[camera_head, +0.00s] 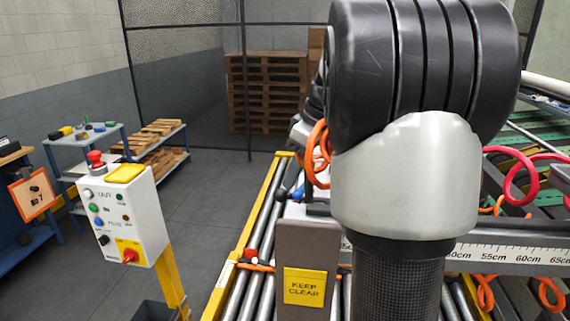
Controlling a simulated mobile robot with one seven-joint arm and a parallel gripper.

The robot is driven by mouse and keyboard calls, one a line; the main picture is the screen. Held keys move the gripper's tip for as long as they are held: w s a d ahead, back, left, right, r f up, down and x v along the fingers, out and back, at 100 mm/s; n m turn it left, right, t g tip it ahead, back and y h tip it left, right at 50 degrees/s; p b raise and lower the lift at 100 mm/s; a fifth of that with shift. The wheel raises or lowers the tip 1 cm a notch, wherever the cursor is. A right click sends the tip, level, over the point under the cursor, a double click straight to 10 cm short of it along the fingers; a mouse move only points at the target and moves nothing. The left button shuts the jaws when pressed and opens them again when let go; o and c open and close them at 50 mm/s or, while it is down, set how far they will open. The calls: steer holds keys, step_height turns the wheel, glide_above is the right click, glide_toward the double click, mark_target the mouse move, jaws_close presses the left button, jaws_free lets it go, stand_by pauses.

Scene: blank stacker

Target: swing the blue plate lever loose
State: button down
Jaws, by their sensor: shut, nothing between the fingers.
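A small blue part (298,191) shows just left of my arm, above the rollers and behind the grey post. A dark rounded end sits beside it. It may be the blue plate lever, but it is too small and too covered to tell its position. My black and white arm fills the middle right of the head view and hides much of the machine behind it. My gripper cannot be made out; it is out of sight behind the arm.
A grey post with a yellow "KEEP CLEAR" sign (305,287) stands by the roller conveyor (262,240). A measuring rail (505,256) runs right. Orange hoses (318,150) hang beside my arm. A control box (125,215) stands left. The floor (205,200) between is clear.

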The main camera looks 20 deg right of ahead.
steer(key=shift+s+d+f, duration=0.1)
steer(key=shift+s+d, duration=0.15)
steer(key=shift+s, duration=0.05)
steer(key=shift+s+d+f+b, duration=0.25)
steer(key=shift+s+d+b, duration=0.05)
steer(key=shift+b, duration=0.1)
steer(key=shift+s+d+b, duration=0.2)
steer(key=shift+s+b, duration=0.1)
steer(key=shift+b, duration=0.05)
